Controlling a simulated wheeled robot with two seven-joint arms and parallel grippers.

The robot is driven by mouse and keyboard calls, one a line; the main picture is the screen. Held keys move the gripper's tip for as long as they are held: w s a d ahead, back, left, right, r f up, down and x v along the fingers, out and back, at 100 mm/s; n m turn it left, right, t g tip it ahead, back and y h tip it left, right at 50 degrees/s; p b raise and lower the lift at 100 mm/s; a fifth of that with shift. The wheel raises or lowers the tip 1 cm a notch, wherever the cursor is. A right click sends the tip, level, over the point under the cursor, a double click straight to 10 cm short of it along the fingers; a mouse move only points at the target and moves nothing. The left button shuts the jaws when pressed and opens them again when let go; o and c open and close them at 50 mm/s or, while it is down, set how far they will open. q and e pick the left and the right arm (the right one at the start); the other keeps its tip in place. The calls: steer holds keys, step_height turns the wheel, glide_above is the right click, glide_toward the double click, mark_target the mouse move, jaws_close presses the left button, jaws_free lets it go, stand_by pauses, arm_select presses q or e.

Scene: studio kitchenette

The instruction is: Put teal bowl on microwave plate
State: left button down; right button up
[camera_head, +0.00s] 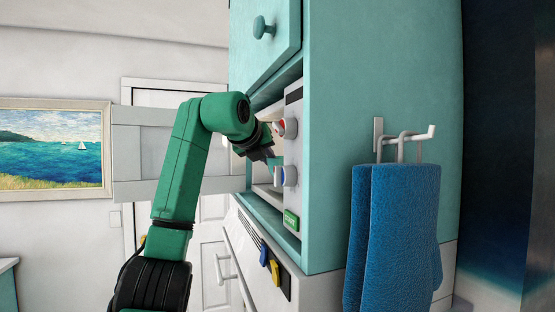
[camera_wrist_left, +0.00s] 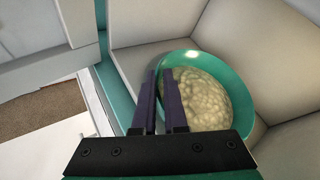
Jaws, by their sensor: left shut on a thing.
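The teal bowl (camera_wrist_left: 238,80), filled with pale lumpy food, shows in the left wrist view among the pale inner walls of the microwave. My left gripper (camera_wrist_left: 158,72) is shut on the bowl's near-left rim, one finger inside and one outside. In the head view my left gripper (camera_head: 264,150) reaches into the open front of the microwave (camera_head: 294,208), beside its control knobs. The microwave plate cannot be made out in either view. I cannot tell whether the bowl touches anything beneath it. My right gripper is not in view.
The grey microwave door (camera_head: 140,150) stands open to the left, behind my arm. The teal cabinet (camera_head: 380,70) frames the microwave closely. A white appliance with a handle (camera_head: 228,270) is below.

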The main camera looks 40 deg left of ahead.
arm_select(q)
steer(key=shift+w+d+r+p, duration=0.15)
steer(key=shift+w+d+p, duration=0.1)
steer(key=shift+w, duration=0.15)
steer(key=shift+w+d+r+p, duration=0.15)
steer(key=shift+w+d, duration=0.1)
steer(key=shift+w, duration=0.15)
steer(key=shift+w+d+f, duration=0.2)
steer(key=shift+w+f, duration=0.35)
steer(key=shift+f, duration=0.05)
steer(key=shift+w+d+f, duration=0.2)
steer(key=shift+w+f, duration=0.35)
steer(key=shift+f, duration=0.05)
steer(key=shift+a, duration=0.1)
steer(key=shift+s+a, duration=0.2)
steer(key=shift+s, duration=0.25)
steer(key=c, duration=1)
jaws_free()
steer(key=shift+s+f, duration=0.1)
steer(key=shift+s, duration=0.05)
steer(key=shift+w+d, duration=0.2)
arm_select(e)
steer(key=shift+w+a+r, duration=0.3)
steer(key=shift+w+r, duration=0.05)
